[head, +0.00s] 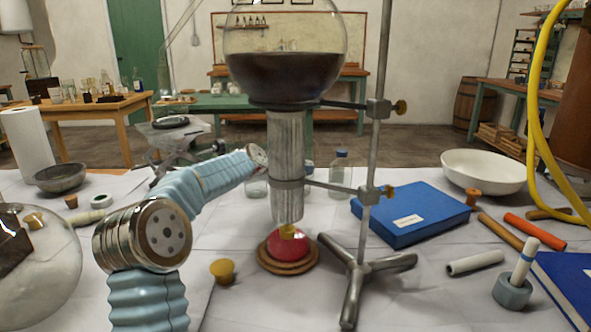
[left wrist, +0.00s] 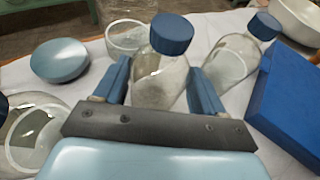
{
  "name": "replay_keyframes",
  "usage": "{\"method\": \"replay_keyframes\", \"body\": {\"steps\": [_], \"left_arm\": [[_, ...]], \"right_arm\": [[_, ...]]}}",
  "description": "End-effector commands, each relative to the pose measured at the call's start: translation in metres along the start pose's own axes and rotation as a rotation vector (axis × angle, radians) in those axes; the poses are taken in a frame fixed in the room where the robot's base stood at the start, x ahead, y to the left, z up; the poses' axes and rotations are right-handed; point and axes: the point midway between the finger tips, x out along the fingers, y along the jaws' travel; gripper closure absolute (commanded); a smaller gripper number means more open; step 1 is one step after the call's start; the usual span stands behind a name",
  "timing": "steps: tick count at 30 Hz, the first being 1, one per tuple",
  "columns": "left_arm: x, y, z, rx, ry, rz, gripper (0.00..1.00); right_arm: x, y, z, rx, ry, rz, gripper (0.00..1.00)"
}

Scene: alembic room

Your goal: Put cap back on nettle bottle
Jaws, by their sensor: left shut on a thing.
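In the left wrist view, a clear glass bottle (left wrist: 158,85) stands between the two blue fingers of my left gripper (left wrist: 159,68), which is shut on it. A dark blue cap (left wrist: 172,33) shows at the bottle's top; I cannot tell whether it is seated. A second clear bottle (left wrist: 232,60) with a blue cap (left wrist: 264,25) stands to the right, beside the blue book; it also shows in the head view (head: 341,165). No label is readable, so I cannot tell which is the nettle bottle. In the head view, the stand's glass column hides my left fingers. My right gripper is out of view.
The metal stand (head: 362,262) with its large flask (head: 285,75) and column (head: 286,150) stands in front of the bottles. A blue book (head: 410,214) and white bowl (head: 484,171) lie right. A pale blue disc (left wrist: 60,60) and clear glassware (left wrist: 40,132) lie left.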

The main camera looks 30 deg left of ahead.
Motion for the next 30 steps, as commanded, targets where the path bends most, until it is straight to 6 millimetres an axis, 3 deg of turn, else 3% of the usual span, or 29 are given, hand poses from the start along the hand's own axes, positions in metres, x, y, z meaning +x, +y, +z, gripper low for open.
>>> {"method": "replay_keyframes", "body": {"steps": [4,5,9,20,23,30], "left_arm": [[0.0,0.0,0.001,0.0,0.0,0.0,1.0],[0.0,0.0,0.0,0.0,0.001,-0.001,0.29],[0.0,0.0,0.0,0.0,0.001,-0.001,0.07],[-0.004,0.0,0.0,0.001,0.0,0.001,0.05],[-0.015,0.001,0.0,0.003,-0.001,0.001,0.05],[-0.064,0.0,-0.002,0.003,-0.001,0.002,0.05]], "right_arm": [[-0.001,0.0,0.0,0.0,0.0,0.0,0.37],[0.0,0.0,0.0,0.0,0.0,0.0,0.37],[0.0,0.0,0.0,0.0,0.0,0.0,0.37],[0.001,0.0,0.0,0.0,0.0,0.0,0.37],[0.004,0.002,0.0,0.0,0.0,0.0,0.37],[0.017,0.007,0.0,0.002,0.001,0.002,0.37]]}}
